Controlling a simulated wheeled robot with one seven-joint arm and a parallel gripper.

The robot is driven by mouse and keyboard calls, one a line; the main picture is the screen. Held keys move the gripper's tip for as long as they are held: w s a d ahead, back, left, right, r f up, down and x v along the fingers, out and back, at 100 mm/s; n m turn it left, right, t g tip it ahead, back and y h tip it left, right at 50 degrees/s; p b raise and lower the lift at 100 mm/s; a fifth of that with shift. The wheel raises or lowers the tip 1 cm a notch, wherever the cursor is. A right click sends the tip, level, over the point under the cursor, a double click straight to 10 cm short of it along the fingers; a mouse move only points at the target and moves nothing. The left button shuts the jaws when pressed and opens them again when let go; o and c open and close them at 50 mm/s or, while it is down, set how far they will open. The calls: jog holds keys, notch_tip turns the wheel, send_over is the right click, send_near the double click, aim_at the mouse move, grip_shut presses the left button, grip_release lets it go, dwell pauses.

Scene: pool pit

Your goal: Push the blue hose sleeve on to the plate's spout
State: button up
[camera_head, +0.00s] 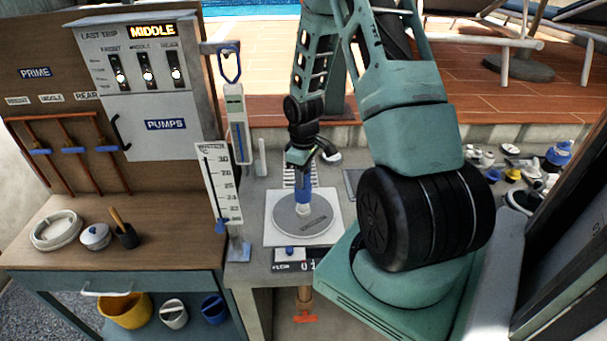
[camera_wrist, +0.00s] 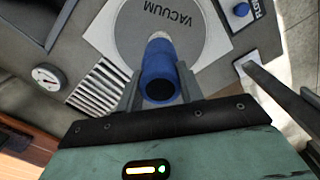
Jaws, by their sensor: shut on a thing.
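The grey round plate (camera_head: 285,221), marked VACUUM in the wrist view (camera_wrist: 197,25), lies on a white square on the grey counter. Its short pale spout (camera_head: 303,209) stands up near the middle. The blue hose sleeve (camera_head: 302,192) is roughly upright above the spout, and no gap shows between them. How far the sleeve covers the spout I cannot tell. My gripper (camera_head: 301,170) is shut on the sleeve. In the wrist view the sleeve (camera_wrist: 158,72) sits between both fingers, its dark open end facing the camera.
A gauge stand (camera_head: 219,190) rises just left of the plate, with the pumps panel (camera_head: 150,85) beyond. A small blue knob (camera_head: 289,250) is at the counter's front.

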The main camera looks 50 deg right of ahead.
jog(key=shift+f, duration=0.1)
dwell(0.3)
jog(key=shift+f+b, duration=0.8)
jog(key=shift+f, duration=0.3)
jog(key=shift+f, duration=0.1)
jog(key=shift+f+b, duration=0.55)
jog(key=shift+f, duration=0.2)
jog(key=shift+f, duration=0.3)
dwell(0.5)
jog(key=o, duration=1.2)
jog(key=shift+r, duration=0.15)
